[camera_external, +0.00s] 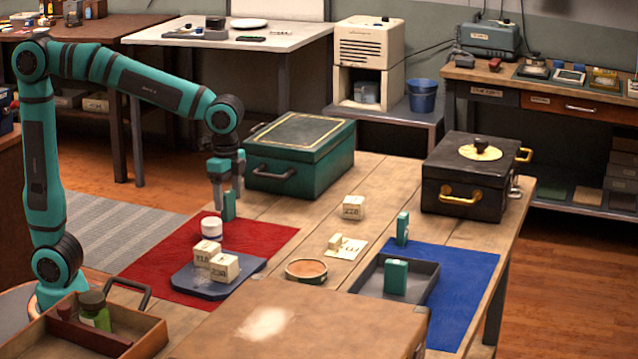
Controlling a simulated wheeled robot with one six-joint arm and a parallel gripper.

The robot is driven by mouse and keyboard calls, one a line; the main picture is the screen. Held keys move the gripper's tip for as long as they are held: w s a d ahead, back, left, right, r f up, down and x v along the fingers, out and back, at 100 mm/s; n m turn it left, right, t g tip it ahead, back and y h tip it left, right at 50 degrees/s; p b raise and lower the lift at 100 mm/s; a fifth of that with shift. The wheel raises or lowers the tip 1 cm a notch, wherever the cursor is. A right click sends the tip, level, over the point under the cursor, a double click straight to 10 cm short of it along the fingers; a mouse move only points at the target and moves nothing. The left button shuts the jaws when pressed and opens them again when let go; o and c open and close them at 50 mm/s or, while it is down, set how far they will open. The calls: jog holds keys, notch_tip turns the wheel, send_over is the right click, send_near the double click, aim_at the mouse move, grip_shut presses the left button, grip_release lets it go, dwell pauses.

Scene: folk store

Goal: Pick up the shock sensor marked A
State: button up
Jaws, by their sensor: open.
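My gripper (228,192) points down over the red mat (268,232), open. A small upright teal block (229,206) stands on the mat at its fingertips; I cannot tell whether it is between the fingers or just behind them. A second teal block (402,229) stands upright at the back of the blue mat (464,275). A third teal block (396,277) stands at the grey tray (364,276). These look like the sensors, but no letter A is readable on any of them.
A white round jar (211,227) and a dark blue board (190,278) with cream blocks (224,267) are in front of my gripper. A large green box (299,155) stands close behind it. A black box (474,175) is at the right.

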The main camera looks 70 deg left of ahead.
jog(key=shift+f, duration=0.8)
jog(key=c, duration=1.1)
